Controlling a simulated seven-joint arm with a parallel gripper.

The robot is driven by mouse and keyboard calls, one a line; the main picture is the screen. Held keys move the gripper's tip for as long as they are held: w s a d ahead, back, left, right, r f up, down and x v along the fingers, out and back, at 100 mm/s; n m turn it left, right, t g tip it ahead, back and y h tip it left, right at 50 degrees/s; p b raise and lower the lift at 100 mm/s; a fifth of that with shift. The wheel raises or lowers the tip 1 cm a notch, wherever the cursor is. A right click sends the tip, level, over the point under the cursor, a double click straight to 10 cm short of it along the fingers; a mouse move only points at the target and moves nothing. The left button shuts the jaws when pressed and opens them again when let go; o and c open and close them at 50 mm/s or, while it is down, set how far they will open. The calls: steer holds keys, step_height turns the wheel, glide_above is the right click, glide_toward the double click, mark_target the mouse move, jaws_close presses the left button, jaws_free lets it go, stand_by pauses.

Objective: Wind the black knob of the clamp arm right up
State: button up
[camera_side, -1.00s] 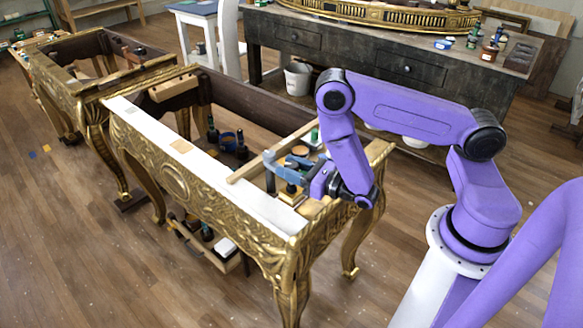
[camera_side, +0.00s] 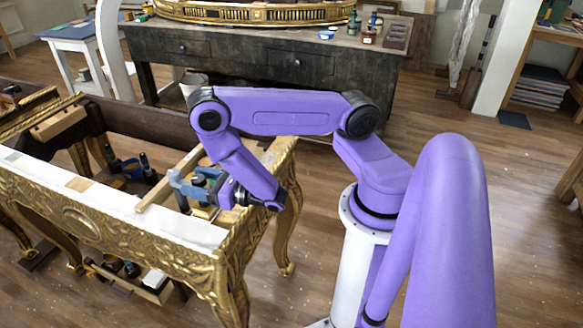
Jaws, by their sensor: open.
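The gilt console (camera_side: 110,222) stands at left with its top frame open. My gripper (camera_side: 194,186), with blue-grey fingers, is low over its right end. It points left and is open. A small dark round shape, perhaps the black knob (camera_side: 198,180), shows between or just behind the fingers. I cannot tell whether the fingers touch it. The rest of the clamp arm is too small and too covered by my gripper and wrist to make out.
A wooden bar (camera_side: 168,180) lies across the console frame beside my gripper. Dark bottles (camera_side: 147,168) and a blue pot (camera_side: 133,169) stand inside the frame. A dark workbench (camera_side: 290,62) stands behind.

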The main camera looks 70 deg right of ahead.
steer(key=shift+m+h, duration=1.5)
steer(key=shift+h, duration=0.8)
steer(key=m+g+h, duration=0.1)
steer(key=m+h, duration=0.1)
steer(key=h, duration=0.1)
steer(key=shift+m+h, duration=0.3)
steer(key=m+g+h, duration=0.2)
steer(key=h, duration=0.1)
steer(key=m+g+h, duration=0.2)
steer(key=h, duration=0.1)
steer(key=shift+a+m, duration=0.1)
steer(key=shift+m, duration=0.3)
steer(key=v, duration=1.7)
steer(key=s+d+r+m+g+y, duration=0.9)
steer(key=s+r+m+g+y, duration=0.3)
steer(key=s+r+m, duration=0.1)
steer(key=shift+s+d+r+m+g+y, duration=0.3)
steer(key=shift+r+m+g+y, duration=0.15)
steer(key=shift+m, duration=0.15)
